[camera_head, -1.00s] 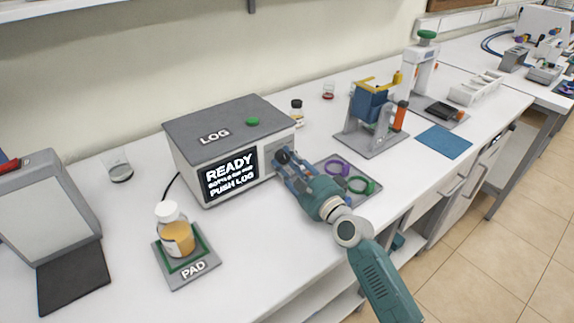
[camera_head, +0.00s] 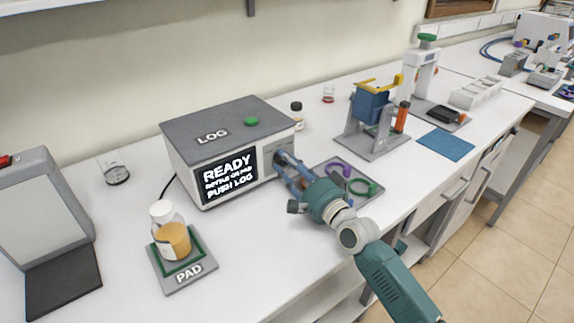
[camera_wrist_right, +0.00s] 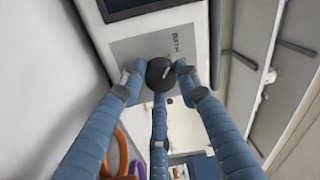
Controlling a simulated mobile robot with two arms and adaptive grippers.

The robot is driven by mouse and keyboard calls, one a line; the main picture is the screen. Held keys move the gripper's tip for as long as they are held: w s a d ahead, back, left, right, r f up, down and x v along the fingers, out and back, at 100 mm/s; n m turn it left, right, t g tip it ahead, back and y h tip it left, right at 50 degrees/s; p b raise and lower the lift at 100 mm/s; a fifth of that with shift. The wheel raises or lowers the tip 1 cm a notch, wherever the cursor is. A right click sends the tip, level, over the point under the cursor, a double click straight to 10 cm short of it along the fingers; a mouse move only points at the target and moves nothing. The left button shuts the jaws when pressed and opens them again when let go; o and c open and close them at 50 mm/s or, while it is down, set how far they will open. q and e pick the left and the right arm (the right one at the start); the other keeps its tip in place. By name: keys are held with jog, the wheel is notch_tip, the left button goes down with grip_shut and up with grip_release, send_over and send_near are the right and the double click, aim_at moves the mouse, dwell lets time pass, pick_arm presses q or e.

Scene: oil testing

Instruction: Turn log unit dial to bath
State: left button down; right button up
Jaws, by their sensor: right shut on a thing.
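The log unit (camera_head: 225,140) is a white box with a grey top and a screen reading "READY" and "PUSH LOG". Its dial (camera_wrist_right: 159,74) is a black round knob with a white mark on a grey plate, seen in the right wrist view; the mark slants up to the right. The word "BATH" (camera_wrist_right: 177,43) is printed above and right of the knob. My right gripper (camera_head: 284,162) is shut on the dial, with blue fingers around it; they largely hide the dial in the head view. My left gripper is not in view.
A bottle of amber liquid (camera_head: 172,238) stands on the pad (camera_head: 190,278). A tray with purple and green rings (camera_head: 345,183) lies beside my right gripper. A small dark-capped bottle (camera_head: 296,115) and a blue holder on a stand (camera_head: 371,104) are further back.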

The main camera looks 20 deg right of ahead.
jog(key=shift+d+r, duration=0.1)
jog(key=shift+d, duration=0.1)
jog(key=o, duration=1.2)
jog(key=shift+d, duration=0.1)
jog(key=shift+c, duration=0.2)
jog(key=v, duration=1.2)
